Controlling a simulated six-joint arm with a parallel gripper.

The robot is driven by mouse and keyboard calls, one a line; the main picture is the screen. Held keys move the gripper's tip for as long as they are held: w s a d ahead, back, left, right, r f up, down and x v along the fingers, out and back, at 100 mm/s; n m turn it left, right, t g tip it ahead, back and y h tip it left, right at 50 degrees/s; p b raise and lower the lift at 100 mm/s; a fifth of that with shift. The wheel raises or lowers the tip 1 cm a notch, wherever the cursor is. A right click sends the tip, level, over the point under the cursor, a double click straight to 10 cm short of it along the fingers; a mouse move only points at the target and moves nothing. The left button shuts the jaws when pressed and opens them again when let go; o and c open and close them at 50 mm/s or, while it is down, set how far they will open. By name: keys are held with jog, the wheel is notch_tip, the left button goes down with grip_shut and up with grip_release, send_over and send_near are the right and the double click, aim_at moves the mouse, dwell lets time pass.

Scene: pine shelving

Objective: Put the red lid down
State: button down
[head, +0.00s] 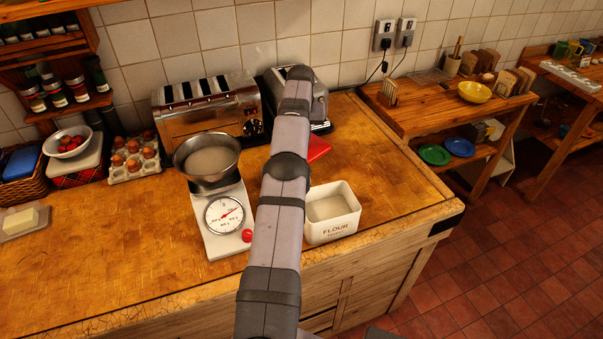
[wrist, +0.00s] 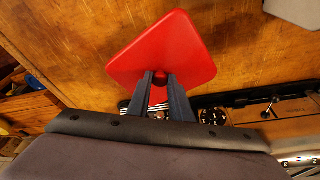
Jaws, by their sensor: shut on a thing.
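The red lid (wrist: 165,42) is a flat square plate with rounded corners and a small knob. In the wrist view my gripper (wrist: 161,80) is shut on the knob at the lid's middle. In the head view only a red part of the lid (head: 318,148) shows to the right of my arm, near the toasters; my gripper is hidden behind the arm there. The lid is over the wooden counter (head: 385,150); I cannot tell whether it touches it. The white flour tin (head: 334,228) stands open at the front, with pale flour inside.
A kitchen scale (head: 218,238) with a metal bowl (head: 207,176) stands left of my arm. A large toaster (head: 185,125) and a second toaster (head: 318,108) stand by the wall. An egg tray (head: 125,171) is further left. The counter right of the tin is clear.

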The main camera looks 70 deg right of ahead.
notch_tip(320, 180, down, 5)
jog(key=shift+r+b, duration=0.1)
jog(key=shift+b, duration=0.35)
jog(key=shift+f+p, duration=0.9)
jog(key=shift+f, duration=1.7)
jog(key=shift+f, duration=0.15)
jog(key=c, duration=1.6)
grip_release()
jog(key=shift+r, duration=0.25)
jog(key=b+v, duration=0.3)
jog(key=v, duration=0.8)
jog(key=shift+s+a+r+b, duration=0.1)
jog(key=shift+s+r+b, duration=0.05)
jog(key=shift+r+b, duration=0.25)
